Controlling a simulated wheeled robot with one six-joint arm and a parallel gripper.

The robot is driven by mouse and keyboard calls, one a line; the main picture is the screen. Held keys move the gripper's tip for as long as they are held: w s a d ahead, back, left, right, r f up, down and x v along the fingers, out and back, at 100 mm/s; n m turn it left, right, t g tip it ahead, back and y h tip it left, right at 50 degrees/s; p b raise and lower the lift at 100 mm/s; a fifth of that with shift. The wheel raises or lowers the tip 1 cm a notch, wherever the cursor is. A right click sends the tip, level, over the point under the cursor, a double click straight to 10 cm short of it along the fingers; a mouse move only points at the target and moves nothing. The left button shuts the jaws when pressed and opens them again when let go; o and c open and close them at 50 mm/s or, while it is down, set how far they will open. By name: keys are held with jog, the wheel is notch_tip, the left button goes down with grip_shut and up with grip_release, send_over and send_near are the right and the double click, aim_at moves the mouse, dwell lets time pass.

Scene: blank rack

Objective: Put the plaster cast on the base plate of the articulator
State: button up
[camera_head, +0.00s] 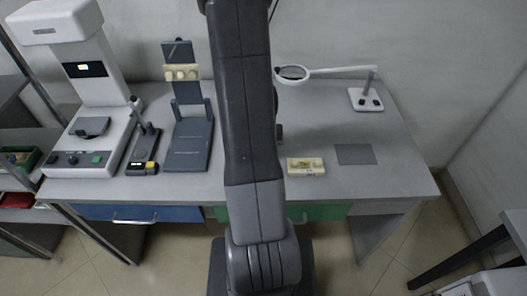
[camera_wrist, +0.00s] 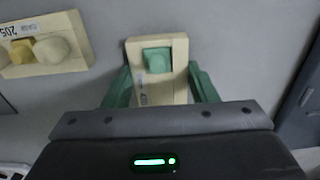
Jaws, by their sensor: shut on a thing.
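My gripper (camera_wrist: 158,78) has green fingers and is shut on a cream plaster cast (camera_wrist: 179,88) with a green raised piece on it. The fingers are at its two sides. In the head view my own arm hides the gripper and this cast. I cannot tell how high it is held. The dark grey articulator (camera_head: 187,108) stands left of my arm on the bench. Its flat base plate (camera_head: 187,155) is bare. Its raised upper part carries a cream toothed piece (camera_head: 182,72).
Another cream cast (camera_head: 306,167) with a yellow part lies on the bench right of my arm; it shows in the wrist view (camera_wrist: 72,52) too. A grey mat (camera_head: 355,154), a magnifier lamp (camera_head: 365,100), a small dark device (camera_head: 143,150) and a white machine (camera_head: 80,85) stand around.

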jog(key=shift+f, duration=0.15)
jog(key=o, duration=1.2)
jog(key=shift+c, duration=0.2)
jog(key=shift+o, duration=0.5)
notch_tip(320, 180, up, 12)
jog(key=f, duration=0.4)
jog(key=s+f+b, duration=0.1)
jog(key=f, duration=0.3)
jog(key=s+f+b, duration=0.1)
jog(key=f, duration=0.3)
jog(key=shift+s, duration=0.2)
